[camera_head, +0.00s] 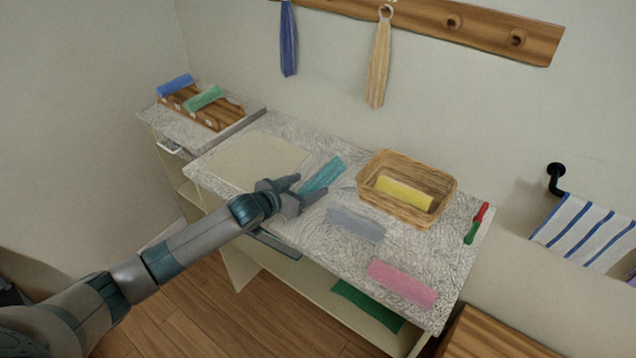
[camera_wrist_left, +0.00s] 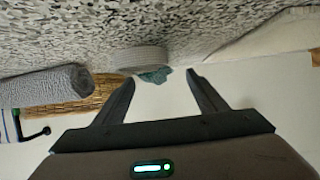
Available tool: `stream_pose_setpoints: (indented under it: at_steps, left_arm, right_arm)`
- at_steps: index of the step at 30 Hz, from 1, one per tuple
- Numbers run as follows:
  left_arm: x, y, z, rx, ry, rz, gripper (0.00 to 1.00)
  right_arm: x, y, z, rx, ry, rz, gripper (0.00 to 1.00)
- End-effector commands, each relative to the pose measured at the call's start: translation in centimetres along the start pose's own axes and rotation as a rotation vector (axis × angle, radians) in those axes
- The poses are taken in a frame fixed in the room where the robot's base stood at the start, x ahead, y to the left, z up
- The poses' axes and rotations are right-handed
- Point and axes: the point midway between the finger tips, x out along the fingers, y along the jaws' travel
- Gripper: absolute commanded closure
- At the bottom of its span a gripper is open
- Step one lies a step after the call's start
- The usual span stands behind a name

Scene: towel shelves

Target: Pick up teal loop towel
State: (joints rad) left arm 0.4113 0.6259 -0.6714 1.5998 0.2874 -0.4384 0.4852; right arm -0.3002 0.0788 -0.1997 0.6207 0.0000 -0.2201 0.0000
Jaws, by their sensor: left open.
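The teal towel (camera_head: 324,174) lies rolled on the speckled counter, left of the wicker basket, pointing back and right. My left gripper (camera_head: 306,188) is open at its near end, with the fingers pointing along it. In the left wrist view, a small teal patch (camera_wrist_left: 154,76) shows beyond and between the open fingers, beside a pale rounded shape (camera_wrist_left: 143,58) that I cannot identify for sure. No towel is visibly clamped. The fingers hide part of the near end in the head view.
A grey-blue roll (camera_head: 356,224) lies just right of the gripper. The wicker basket (camera_head: 366,166) holds a yellow roll (camera_head: 404,193). A pink roll (camera_head: 401,284) lies near the front right. A beige flat mat (camera_head: 250,158) covers the counter's left part. Towels hang from a wall rack (camera_head: 480,36).

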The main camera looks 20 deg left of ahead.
Motion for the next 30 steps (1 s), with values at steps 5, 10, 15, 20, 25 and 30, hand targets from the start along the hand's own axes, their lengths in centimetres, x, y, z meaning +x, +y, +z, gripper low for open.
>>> stream_pose_setpoints:
  at_steps: [5, 10, 15, 20, 25, 30]
  left_arm:
    - [0.3, 0.1, -0.2, -0.001, 0.000, 0.000, 0.34]
    - [1.6, 0.3, -0.7, -0.001, 0.000, -0.001, 0.34]
    - [3.5, 0.5, -0.9, -0.001, 0.000, -0.001, 0.34]
    - [4.8, 0.5, -0.8, -0.001, 0.000, -0.001, 0.34]
    - [5.2, 0.5, -0.6, -0.001, 0.000, 0.000, 0.34]
    - [5.2, 0.5, -0.6, 0.000, 0.000, 0.000, 0.34]
  right_arm:
    - [-0.3, 0.0, 0.0, 0.000, 0.000, 0.000, 0.69]
    - [-1.3, 0.0, -0.1, 0.000, 0.000, 0.000, 0.69]
    - [-2.0, 0.1, -0.2, -0.001, 0.000, 0.000, 0.69]
    - [-2.3, 0.1, -0.2, -0.001, -0.001, 0.001, 0.69]
    - [-2.3, 0.2, -0.1, -0.001, -0.001, 0.002, 0.69]
    - [-2.3, 0.2, -0.1, -0.001, -0.001, 0.002, 0.69]
